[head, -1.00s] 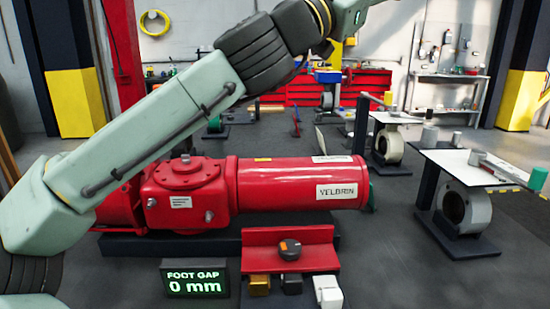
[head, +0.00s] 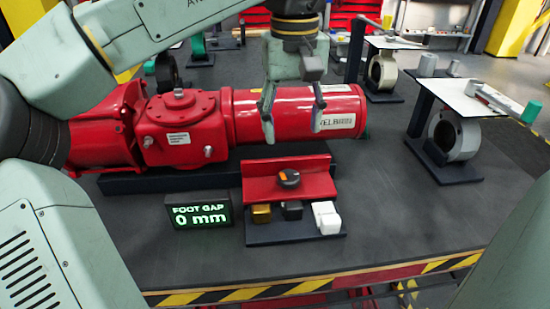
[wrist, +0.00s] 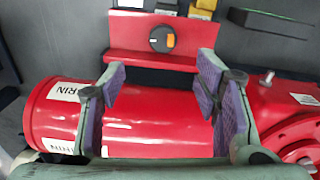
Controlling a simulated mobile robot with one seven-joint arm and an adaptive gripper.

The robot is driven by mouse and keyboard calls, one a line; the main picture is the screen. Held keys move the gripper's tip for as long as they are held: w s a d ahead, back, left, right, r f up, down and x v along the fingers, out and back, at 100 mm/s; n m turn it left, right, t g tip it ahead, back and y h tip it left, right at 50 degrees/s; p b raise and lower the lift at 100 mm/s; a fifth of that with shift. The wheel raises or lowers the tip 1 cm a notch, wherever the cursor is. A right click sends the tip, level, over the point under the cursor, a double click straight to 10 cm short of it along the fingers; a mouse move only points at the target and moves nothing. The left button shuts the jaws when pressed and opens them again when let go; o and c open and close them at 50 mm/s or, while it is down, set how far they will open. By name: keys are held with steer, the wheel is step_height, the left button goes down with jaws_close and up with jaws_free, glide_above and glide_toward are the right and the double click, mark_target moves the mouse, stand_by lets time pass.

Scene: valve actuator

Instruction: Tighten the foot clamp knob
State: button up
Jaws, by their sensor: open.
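The foot clamp knob (head: 288,177) is a dark round knob with an orange mark, on the red bracket (head: 262,190) in front of the red actuator (head: 180,125). In the wrist view the knob (wrist: 163,39) shows beyond the fingertips, near the top middle. My gripper (head: 294,120) is open and empty, pointing down above and behind the knob, in front of the red cylinder in the head view. In the wrist view its purple-padded fingers (wrist: 163,90) are spread wide, apart from the knob. A display (head: 198,215) reads "FOOT GAP 0 mm".
Gold (head: 261,213), dark (head: 292,210) and white (head: 326,217) blocks stand in front of the bracket. A stand with a white plate (head: 465,98) and ring is at the right. The front edge (head: 300,289) has black and yellow stripes. Dark surface in front is clear.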

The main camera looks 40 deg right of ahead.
mark_target(289, 177)
steer(key=f, duration=0.5)
steer(key=f+p, duration=0.1)
steer(key=f, duration=0.4)
steer(key=shift+s+a+f, duration=0.15)
steer(key=shift+a+f, duration=0.05)
steer(key=shift+f, duration=0.1)
steer(key=shift+c, duration=0.4)
